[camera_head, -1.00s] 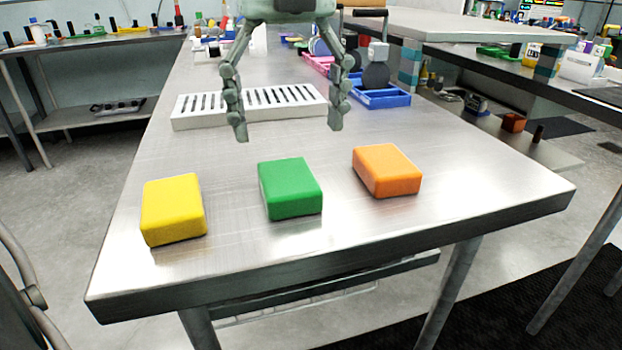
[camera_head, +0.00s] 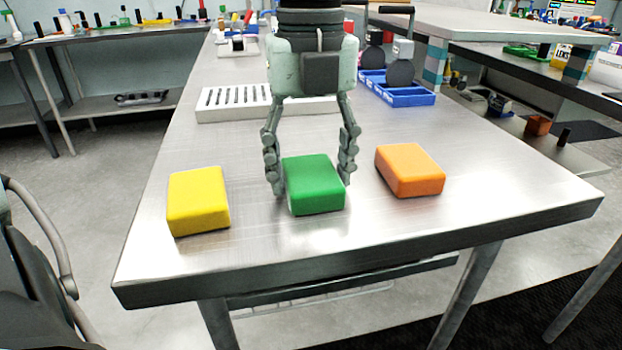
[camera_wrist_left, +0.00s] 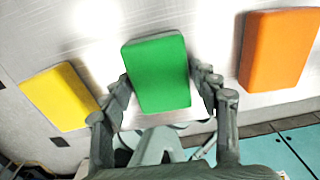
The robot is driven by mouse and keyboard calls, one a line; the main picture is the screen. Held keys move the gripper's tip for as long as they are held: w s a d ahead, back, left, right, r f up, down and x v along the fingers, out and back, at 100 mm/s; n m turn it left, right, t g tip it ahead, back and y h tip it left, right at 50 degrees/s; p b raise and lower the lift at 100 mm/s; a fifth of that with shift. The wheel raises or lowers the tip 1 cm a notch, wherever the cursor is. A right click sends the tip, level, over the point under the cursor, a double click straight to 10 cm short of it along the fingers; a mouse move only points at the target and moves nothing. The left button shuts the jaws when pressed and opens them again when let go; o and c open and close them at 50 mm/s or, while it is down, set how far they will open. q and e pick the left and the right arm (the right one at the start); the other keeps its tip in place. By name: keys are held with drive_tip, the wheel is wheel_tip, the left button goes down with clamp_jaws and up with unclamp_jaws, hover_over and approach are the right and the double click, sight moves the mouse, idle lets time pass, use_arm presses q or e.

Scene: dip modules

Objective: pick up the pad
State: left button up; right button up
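Three block-like pads lie on the metal table: a yellow pad (camera_head: 198,200) at left, a green pad (camera_head: 314,184) in the middle and an orange pad (camera_head: 409,170) at right. My left gripper (camera_head: 312,186) points down over the green pad, one finger against each side, and looks shut on it. The pad still rests on the table. In the left wrist view the green pad (camera_wrist_left: 158,75) sits between the fingertips (camera_wrist_left: 160,78), with the yellow pad (camera_wrist_left: 60,97) and orange pad (camera_wrist_left: 277,50) outside them. My right gripper is not in view.
A white slotted rack (camera_head: 235,104) stands behind the pads, with a blue tray (camera_head: 395,88) to its right. The table's front edge (camera_head: 370,252) lies close in front of the pads. Bare table separates the pads.

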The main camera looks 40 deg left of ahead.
use_arm(q)
drive_tip(key=c, duration=0.4)
drive_tip(key=shift+c, duration=0.2)
drive_tip(key=shift+r, duration=0.55)
wheel_tip(320, 180, up, 19)
drive_tip(key=p, duration=0.1)
wheel_tip(320, 180, up, 7)
drive_tip(key=p, duration=0.1)
hover_over(312, 171)
drive_tip(key=shift+r, duration=0.5)
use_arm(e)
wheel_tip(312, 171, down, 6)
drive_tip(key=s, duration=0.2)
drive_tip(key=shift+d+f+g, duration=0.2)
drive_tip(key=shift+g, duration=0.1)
